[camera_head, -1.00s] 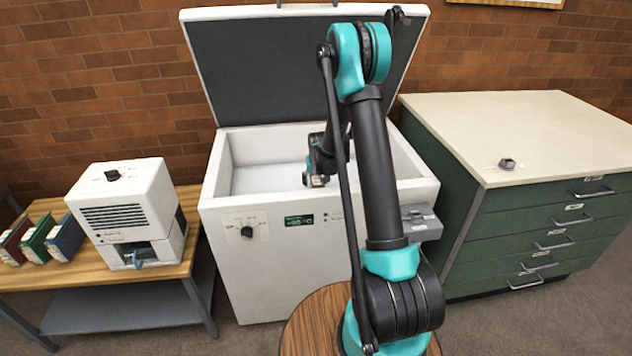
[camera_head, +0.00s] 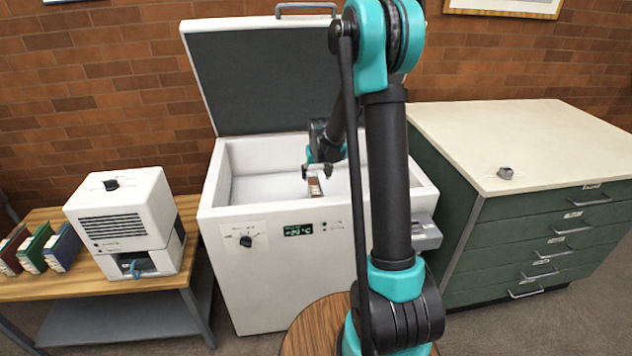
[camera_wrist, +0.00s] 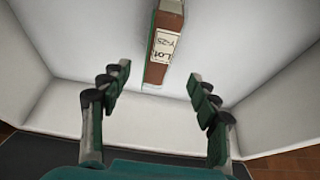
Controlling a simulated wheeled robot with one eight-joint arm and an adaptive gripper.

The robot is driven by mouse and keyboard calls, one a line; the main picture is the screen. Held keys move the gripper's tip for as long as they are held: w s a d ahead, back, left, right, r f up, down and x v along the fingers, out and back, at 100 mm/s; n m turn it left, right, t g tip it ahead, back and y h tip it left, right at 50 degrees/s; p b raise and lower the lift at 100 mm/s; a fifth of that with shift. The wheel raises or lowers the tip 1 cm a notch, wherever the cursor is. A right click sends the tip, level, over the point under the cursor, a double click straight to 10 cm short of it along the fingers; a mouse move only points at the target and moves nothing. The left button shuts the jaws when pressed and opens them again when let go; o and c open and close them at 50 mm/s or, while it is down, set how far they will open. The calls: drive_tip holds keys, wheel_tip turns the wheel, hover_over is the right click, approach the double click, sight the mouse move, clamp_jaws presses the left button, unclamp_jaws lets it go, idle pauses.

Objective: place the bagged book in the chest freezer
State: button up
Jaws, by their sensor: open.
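The chest freezer (camera_head: 270,262) stands in the middle with its lid (camera_head: 262,80) raised. A brown book (camera_head: 314,187) is inside it, seen small in the head view. In the wrist view the book (camera_wrist: 165,45) has a white label with lettering and rests against the pale freezer interior; whether a bag covers it is hard to tell. My gripper (camera_head: 318,170) is inside the freezer opening, over the book. In the wrist view my gripper (camera_wrist: 158,88) is open, its fingers apart on either side of the book's near end and not touching it.
A wooden table (camera_head: 20,290) at left holds several upright books (camera_head: 62,247) and a white machine (camera_head: 125,220). A green drawer cabinet (camera_head: 545,235) stands close at right, with a small grey object (camera_head: 505,173) on top. The freezer walls surround my gripper.

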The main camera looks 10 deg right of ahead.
drive_tip(key=shift+s+r, duration=0.25)
drive_tip(key=shift+r, duration=0.25)
drive_tip(key=s+r, duration=0.1)
drive_tip(key=s, duration=0.4)
drive_tip(key=s+d+r, duration=0.1)
drive_tip(key=s+r, duration=0.1)
drive_tip(key=s, duration=0.3)
drive_tip(key=s+d+r, duration=0.1)
drive_tip(key=s, duration=0.4)
drive_tip(key=shift+s+d+r, duration=0.2)
drive_tip(key=shift+s+r, duration=0.15)
drive_tip(key=s+d+f, duration=0.1)
drive_tip(key=s+f, duration=0.1)
drive_tip(key=s, duration=1.7)
drive_tip(key=shift+d+f, duration=0.2)
drive_tip(key=shift+f, duration=0.2)
